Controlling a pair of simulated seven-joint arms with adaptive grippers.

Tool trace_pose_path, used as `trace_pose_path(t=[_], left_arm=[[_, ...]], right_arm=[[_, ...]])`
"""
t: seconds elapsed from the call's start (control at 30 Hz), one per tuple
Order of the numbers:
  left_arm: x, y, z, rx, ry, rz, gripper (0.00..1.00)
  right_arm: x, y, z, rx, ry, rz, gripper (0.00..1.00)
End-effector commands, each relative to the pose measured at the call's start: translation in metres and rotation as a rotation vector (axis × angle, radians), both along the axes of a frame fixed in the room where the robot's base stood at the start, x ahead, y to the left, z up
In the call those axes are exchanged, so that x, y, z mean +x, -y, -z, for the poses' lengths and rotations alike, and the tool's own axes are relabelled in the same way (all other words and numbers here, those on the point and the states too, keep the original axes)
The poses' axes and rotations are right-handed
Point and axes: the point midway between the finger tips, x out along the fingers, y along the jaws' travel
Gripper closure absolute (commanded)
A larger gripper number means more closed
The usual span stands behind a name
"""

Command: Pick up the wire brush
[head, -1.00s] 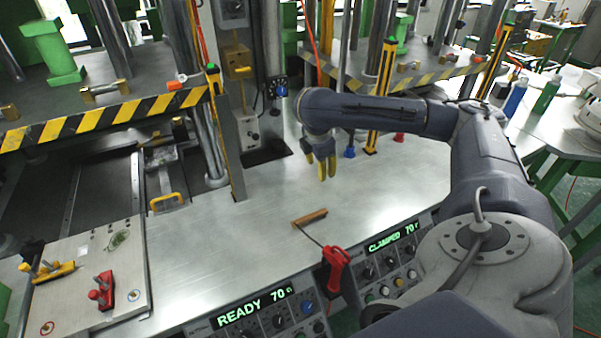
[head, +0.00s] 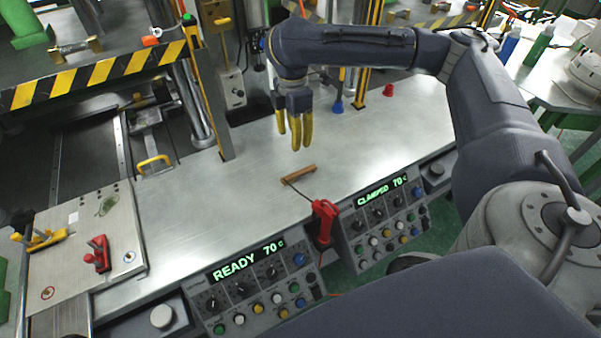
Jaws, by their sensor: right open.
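The wire brush appears to be the short brown bar (head: 299,174) lying flat on the steel bench top near its front edge; its bristles cannot be made out. My right gripper (head: 296,143) points down with its yellow fingers apart and empty. In the picture it is just above the brush, apart from it, with bare bench showing between them. My left gripper is not in view.
A red-handled tool (head: 323,218) hangs at the bench's front edge, its thin rod reaching toward the brush. Control panels (head: 262,283) line the front. A mould plate (head: 85,240) with red and yellow clamps lies left. A striped press (head: 95,78) stands behind.

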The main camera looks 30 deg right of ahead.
Motion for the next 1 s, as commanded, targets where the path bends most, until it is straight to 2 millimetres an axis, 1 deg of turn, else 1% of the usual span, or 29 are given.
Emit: trace_pose_path(t=[0.03,0.1,0.5,0.7,0.9,1.0], left_arm=[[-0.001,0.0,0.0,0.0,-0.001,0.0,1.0],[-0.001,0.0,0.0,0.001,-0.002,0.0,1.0],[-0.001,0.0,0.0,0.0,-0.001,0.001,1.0],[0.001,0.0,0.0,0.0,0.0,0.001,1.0],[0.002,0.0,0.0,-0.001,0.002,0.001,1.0],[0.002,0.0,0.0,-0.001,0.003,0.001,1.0]], right_arm=[[-0.001,0.0,0.009,-0.001,-0.004,0.0,0.58],[-0.001,0.0,0.021,0.0,-0.004,0.001,0.58],[-0.001,0.0,0.082,0.001,-0.002,0.001,0.58],[0.0,0.0,0.1,0.001,0.0,0.0,0.58],[0.0,0.0,0.106,0.0,0.0,0.001,0.58],[-0.001,0.0,0.113,0.0,-0.002,0.001,0.58]])
